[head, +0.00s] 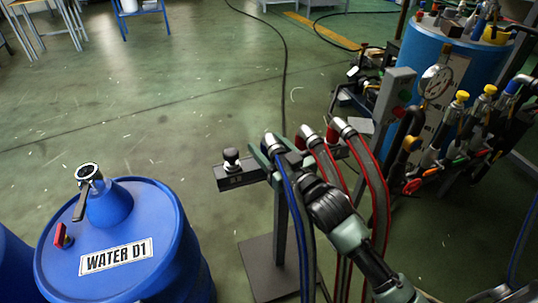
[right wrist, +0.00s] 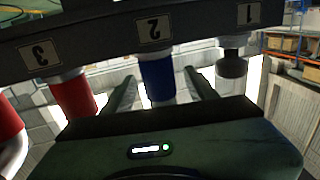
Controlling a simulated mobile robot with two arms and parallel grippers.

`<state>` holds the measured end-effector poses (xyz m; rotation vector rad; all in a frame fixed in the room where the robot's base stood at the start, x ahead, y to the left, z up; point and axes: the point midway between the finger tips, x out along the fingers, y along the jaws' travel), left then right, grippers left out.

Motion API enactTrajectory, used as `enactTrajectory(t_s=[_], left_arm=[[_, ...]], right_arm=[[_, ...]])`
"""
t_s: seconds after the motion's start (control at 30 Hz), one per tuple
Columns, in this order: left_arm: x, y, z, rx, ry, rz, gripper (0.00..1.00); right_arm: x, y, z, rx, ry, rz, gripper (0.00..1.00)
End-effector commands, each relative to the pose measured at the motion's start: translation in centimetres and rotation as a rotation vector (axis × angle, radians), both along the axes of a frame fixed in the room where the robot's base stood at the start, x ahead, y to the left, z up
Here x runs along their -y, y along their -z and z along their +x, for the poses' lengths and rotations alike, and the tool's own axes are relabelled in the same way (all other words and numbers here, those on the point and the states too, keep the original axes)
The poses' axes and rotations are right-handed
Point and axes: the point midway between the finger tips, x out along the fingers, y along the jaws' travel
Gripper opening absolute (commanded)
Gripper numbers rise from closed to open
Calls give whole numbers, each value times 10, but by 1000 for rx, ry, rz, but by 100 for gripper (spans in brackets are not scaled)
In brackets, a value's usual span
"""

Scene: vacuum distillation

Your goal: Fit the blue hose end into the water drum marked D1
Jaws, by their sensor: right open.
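The blue water drum marked WATER D1 (head: 165,225) stands at the lower left in the head view. A dark-rimmed port (head: 88,172) tops the raised blue neck on its lid. The blue-striped hose (head: 293,215) hangs from a hose stand, its metal-collared end (head: 273,142) at the rack. My right gripper (head: 270,154) is at that end, open. In the right wrist view its two fingers (right wrist: 162,92) stand either side of the blue hose end (right wrist: 157,75), under the label 2. Gaps show beside the hose. My left gripper is out of view.
Two red-striped hoses (head: 378,190) hang close right of the blue one. A black knob (head: 231,158) sits at the rack's left end. Vacuum equipment with a blue tank (head: 430,60) stands at right. Floor between drum and stand is clear.

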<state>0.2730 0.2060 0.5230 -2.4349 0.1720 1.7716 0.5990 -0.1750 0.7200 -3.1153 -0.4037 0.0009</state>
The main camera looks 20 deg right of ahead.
Motion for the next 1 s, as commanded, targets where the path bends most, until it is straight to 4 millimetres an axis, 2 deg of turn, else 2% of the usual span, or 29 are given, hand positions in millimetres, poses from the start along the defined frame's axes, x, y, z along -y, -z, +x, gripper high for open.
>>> enactTrajectory(t_s=[0.03, 0.23, 0.67, 0.83, 0.97, 1.0], left_arm=[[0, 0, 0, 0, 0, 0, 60], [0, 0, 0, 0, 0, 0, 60], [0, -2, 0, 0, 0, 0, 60], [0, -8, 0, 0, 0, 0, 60], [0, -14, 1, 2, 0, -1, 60], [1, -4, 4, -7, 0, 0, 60]], right_arm=[[0, 0, 0, 0, 0, 0, 55], [0, 0, 0, 0, 0, 0, 0], [0, -6, 0, 6, 0, 1, 0], [0, -22, 0, 8, -1, 0, 0], [0, -44, 0, 9, -1, 0, 0], [0, -51, 0, 9, -1, 0, 0]])
